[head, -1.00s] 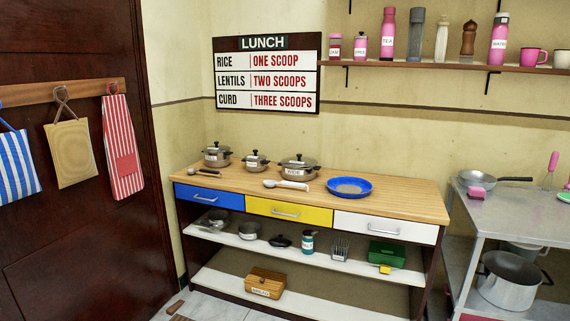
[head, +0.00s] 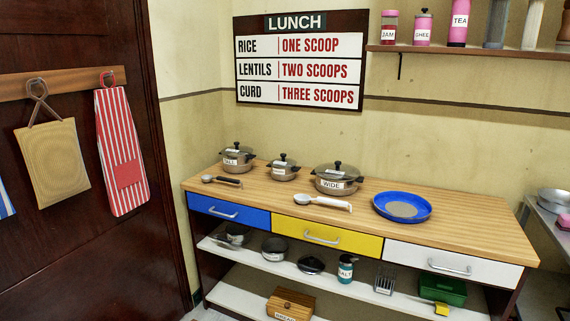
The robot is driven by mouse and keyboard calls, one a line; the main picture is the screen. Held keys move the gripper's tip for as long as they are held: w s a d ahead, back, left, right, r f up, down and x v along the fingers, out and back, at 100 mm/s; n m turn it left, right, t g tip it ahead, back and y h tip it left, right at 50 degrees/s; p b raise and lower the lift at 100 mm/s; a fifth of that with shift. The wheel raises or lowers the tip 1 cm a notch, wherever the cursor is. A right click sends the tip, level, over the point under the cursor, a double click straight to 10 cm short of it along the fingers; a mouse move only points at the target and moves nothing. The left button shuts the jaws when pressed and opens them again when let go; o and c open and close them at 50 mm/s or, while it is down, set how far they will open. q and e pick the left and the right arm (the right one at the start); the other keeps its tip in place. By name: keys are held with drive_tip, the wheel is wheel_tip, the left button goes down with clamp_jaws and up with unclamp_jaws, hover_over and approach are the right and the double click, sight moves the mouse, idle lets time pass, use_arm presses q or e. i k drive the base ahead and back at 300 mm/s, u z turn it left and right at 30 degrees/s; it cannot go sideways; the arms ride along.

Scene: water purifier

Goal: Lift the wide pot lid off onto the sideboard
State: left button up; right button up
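The wide pot (head: 336,184) stands on the wooden top of the sideboard (head: 460,218), with a label reading WIDE on its front. Its lid (head: 337,169), with a dark knob, sits on the pot. To its left stand a small lidded pot (head: 283,172) and a taller lidded pot (head: 237,161), each with a label. Neither of my grippers shows in the head view.
A white-handled ladle (head: 322,202) lies in front of the wide pot, and a dark-handled ladle (head: 222,181) lies further left. A blue plate (head: 402,206) lies right of the pot. The sideboard top is clear right of the plate. A metal table (head: 548,215) stands at the far right.

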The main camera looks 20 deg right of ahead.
sight(337, 170)
drive_tip(key=z, duration=0.05)
drive_tip(key=i, duration=1)
drive_tip(key=z, duration=1.25)
drive_tip(key=i, duration=0.6)
drive_tip(key=z, duration=0.65)
